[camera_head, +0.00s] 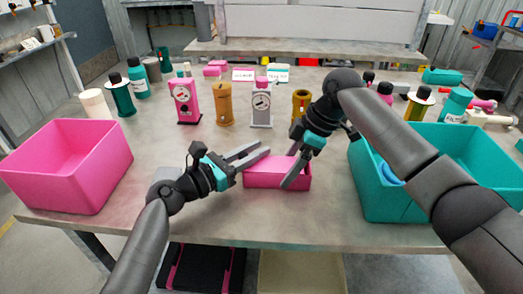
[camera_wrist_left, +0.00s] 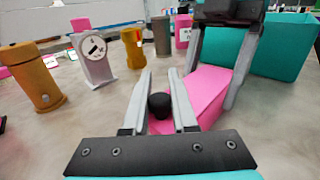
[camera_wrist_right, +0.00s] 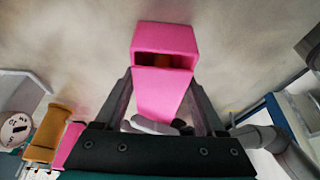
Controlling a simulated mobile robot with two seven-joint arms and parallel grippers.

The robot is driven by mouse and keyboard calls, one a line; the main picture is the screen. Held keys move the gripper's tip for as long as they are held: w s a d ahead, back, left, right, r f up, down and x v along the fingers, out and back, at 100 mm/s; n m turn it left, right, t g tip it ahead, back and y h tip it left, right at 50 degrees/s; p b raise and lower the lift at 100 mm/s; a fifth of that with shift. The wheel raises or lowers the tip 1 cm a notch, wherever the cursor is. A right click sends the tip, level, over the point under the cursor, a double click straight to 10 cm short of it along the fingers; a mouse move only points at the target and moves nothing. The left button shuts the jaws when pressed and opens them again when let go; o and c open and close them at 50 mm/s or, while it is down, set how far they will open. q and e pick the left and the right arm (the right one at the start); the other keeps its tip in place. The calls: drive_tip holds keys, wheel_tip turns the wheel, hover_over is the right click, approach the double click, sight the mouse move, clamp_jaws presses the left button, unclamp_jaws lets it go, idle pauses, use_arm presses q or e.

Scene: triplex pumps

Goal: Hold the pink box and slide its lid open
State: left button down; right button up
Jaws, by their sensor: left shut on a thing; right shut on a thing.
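The pink box (camera_head: 275,180) lies on the table at front centre. My right gripper (camera_head: 290,170) comes from above and is shut across its side walls; its fingers also flank the box in the right wrist view (camera_wrist_right: 160,78). In that view the pink lid (camera_wrist_right: 160,92) leaves a gap at the far end of the box, and something orange-brown (camera_wrist_right: 163,62) shows inside. My left gripper (camera_head: 264,150) is shut on the lid's black knob (camera_wrist_left: 160,105), at the opposite end from the gap. The rest of the lid is partly hidden by the fingers.
A large pink bin (camera_head: 70,165) stands at left and a teal bin (camera_head: 395,200) at right. Bottles and gauges, such as a pink one (camera_head: 186,100) and a grey one (camera_head: 261,108), stand behind the box.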

use_arm(q)
drive_tip(key=a, duration=0.4)
drive_tip(key=shift+a, duration=0.25)
drive_tip(key=c, duration=0.7)
unclamp_jaws()
drive_tip(key=v, duration=1.2)
use_arm(e)
drive_tip(key=o, duration=1.5)
